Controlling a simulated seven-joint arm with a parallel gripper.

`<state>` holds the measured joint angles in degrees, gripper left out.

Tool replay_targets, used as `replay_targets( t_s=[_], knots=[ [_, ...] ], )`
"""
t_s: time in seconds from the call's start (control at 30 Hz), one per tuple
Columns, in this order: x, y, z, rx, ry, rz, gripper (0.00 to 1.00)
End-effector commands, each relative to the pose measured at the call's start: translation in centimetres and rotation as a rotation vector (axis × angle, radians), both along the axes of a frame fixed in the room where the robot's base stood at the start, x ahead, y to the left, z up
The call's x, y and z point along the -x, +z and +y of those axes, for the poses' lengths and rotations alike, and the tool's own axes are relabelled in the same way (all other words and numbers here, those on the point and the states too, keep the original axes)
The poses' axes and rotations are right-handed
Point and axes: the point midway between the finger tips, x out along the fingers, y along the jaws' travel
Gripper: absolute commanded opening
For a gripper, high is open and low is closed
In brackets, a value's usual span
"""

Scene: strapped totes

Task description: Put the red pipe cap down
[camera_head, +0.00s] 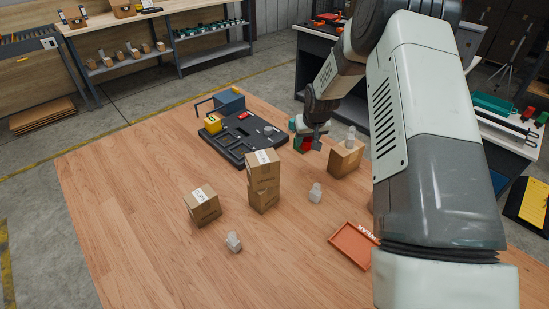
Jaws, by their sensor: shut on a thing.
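The red pipe cap (304,145) shows as a small red patch at my gripper (315,143), near the far edge of the wooden table. My gripper points down and is shut on it; the fingers are small and partly hidden. Dark green pieces show right beside the red one. I cannot tell whether the cap touches the table.
A black tray (238,142) with a yellow block and a blue box stands left of my gripper. Cardboard boxes (262,168) are stacked in front, and another box (346,157) stands close right. Clear fittings (315,193) and an orange tray (352,246) lie nearer. The left table is clear.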

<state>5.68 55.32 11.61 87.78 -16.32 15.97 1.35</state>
Motion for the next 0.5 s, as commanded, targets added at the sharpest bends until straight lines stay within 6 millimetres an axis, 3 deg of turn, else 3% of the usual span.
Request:
replay_targets(
  t_s=[0.17, 0.4, 0.5],
  knots=[
    [-0.1, 1.5, 0.0, -0.001, -0.001, -0.002, 0.17],
    [-0.1, 6.2, 0.0, 0.0, 0.0, -0.005, 0.17],
    [0.0, 5.4, 2.3, 0.0, -0.011, 0.011, 0.17]
  ],
)
